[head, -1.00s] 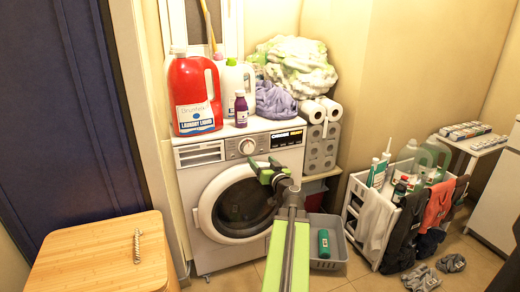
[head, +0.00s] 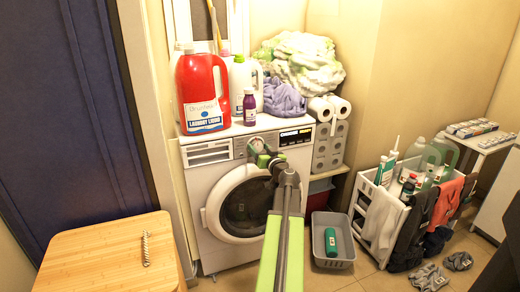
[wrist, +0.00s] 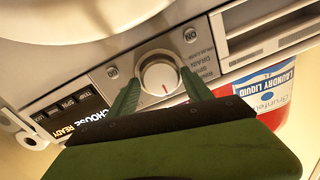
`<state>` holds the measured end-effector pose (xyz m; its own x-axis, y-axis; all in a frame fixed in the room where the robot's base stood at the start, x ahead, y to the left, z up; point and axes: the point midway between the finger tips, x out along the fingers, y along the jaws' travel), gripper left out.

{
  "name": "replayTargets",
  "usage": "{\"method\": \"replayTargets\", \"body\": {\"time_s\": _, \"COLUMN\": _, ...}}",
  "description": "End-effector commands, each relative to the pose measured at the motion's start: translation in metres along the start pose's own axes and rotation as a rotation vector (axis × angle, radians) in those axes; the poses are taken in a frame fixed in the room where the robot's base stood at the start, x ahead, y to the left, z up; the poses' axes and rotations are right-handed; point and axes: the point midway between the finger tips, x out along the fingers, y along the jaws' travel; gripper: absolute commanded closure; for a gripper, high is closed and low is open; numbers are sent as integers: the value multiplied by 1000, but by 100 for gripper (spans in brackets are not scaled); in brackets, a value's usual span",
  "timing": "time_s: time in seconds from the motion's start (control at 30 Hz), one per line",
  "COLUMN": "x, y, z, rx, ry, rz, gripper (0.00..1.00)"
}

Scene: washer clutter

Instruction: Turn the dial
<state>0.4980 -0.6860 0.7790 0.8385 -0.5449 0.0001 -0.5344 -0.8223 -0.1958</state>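The dial (wrist: 160,75) is a round silver knob with a red mark on the washing machine's front panel. It also shows in the head view (head: 256,145), partly behind my gripper (head: 264,158). In the wrist view my gripper (wrist: 159,80) is open, with one green finger on each side of the dial. The fingertips are very close to the dial's rim; I cannot tell if they touch it. The white washer (head: 213,180) stands against the wall with its round door closed.
A wooden table (head: 105,255) is at left. A grey basket (head: 333,258) and a white cart (head: 378,215) are at right.

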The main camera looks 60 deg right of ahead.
Motion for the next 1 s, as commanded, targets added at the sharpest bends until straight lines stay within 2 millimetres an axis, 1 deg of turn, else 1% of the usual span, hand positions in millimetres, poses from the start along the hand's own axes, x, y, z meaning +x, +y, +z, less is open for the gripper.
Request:
{"method": "replayTargets", "body": {"time_s": 0.03, "x": 0, "y": 0, "z": 0, "rx": 0, "ry": 0, "rz": 0, "gripper": 49}}
{"method": "replayTargets", "body": {"time_s": 0.07, "x": 0, "y": 0, "z": 0, "rx": 0, "ry": 0, "rz": 0, "gripper": 53}}
{"method": "replayTargets", "body": {"time_s": 0.33, "x": 0, "y": 0, "z": 0, "rx": 0, "ry": 0, "rz": 1, "gripper": 88}}
{"method": "replayTargets", "body": {"time_s": 0.37, "x": 8, "y": 13, "z": -3, "rx": 0, "ry": 1, "rz": 5, "gripper": 91}}
{"method": "replayTargets", "body": {"time_s": 0.4, "x": 3, "y": 7, "z": -1, "rx": 0, "ry": 1, "rz": 4, "gripper": 90}}
{"method": "replayTargets", "body": {"time_s": 0.43, "x": 2, "y": 5, "z": -1, "rx": 1, "ry": 1, "rz": 5, "gripper": 90}}
{"method": "replayTargets", "body": {"time_s": 0.67, "x": -1, "y": 2, "z": 0, "rx": 43, "ry": 3, "rz": 5, "gripper": 91}}
{"method": "replayTargets", "body": {"time_s": 0.87, "x": -1, "y": 3, "z": 1, "rx": 158, "ry": 10, "rz": 3, "gripper": 91}}
{"method": "replayTargets", "body": {"time_s": 1.0, "x": -1, "y": 3, "z": 2, "rx": 277, "ry": 16, "rz": 2, "gripper": 90}}
